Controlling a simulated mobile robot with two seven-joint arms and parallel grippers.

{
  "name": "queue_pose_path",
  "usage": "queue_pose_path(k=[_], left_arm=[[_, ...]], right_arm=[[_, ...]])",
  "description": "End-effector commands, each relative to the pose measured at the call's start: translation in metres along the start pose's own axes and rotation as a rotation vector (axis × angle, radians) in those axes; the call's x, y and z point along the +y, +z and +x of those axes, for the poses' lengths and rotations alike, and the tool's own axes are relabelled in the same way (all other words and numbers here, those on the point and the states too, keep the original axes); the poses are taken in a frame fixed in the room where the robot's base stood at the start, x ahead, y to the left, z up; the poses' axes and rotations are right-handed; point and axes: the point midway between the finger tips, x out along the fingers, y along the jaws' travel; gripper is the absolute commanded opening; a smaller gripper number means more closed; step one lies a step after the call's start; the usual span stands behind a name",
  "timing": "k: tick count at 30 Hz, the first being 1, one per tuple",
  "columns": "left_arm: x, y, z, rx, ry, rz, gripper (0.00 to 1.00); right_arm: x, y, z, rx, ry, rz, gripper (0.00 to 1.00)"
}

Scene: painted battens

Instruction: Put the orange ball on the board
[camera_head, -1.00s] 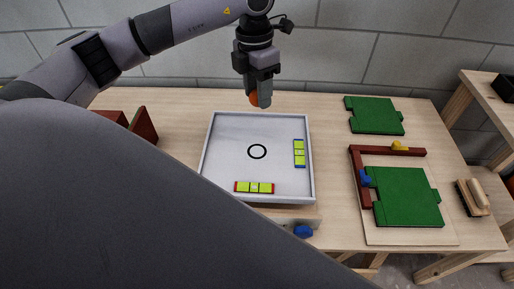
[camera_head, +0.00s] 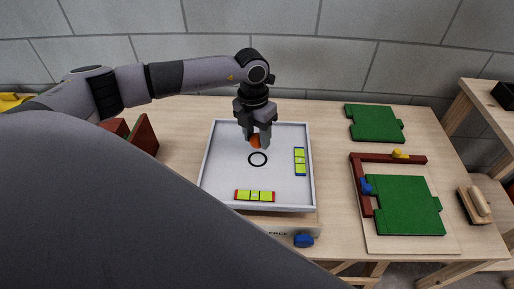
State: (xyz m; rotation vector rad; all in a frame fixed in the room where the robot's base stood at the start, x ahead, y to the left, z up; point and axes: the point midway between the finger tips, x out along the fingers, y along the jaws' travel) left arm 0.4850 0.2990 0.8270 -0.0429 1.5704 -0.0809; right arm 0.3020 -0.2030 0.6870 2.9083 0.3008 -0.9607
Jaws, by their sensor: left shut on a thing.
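The orange ball (camera_head: 255,141) is between the fingers of my left gripper (camera_head: 257,138), which is shut on it. The gripper points down over the board (camera_head: 226,182), a pale grey square tray with a raised rim. The ball appears just beyond the black ring (camera_head: 257,159) drawn on the board. I cannot tell whether the ball touches the surface. Part of the ball is hidden by the fingers. My right gripper is not in view.
Two yellow-green levels lie on the board, one at the front (camera_head: 254,196) and one at the right (camera_head: 300,161). A blue knob (camera_head: 303,240) is in front. Green panels (camera_head: 403,205), (camera_head: 374,123) and a dark red corner frame (camera_head: 388,158) lie to the right.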

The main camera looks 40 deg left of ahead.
Motion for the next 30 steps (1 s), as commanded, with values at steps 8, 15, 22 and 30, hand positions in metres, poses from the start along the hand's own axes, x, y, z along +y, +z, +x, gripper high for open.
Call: queue_pose_path(k=[8,15,22,30], left_arm=[[0.002,0.000,0.023,0.002,-0.001,-0.001,0.14],[0.004,0.000,0.054,0.001,0.000,0.000,0.14],[0.004,0.000,0.054,0.000,0.000,0.001,0.14],[0.004,0.000,0.057,0.000,-0.001,0.001,0.69]], right_arm=[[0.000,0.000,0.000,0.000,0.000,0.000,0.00],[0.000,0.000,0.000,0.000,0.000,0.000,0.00],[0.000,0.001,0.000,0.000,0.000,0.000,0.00],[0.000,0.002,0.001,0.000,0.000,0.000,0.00]])
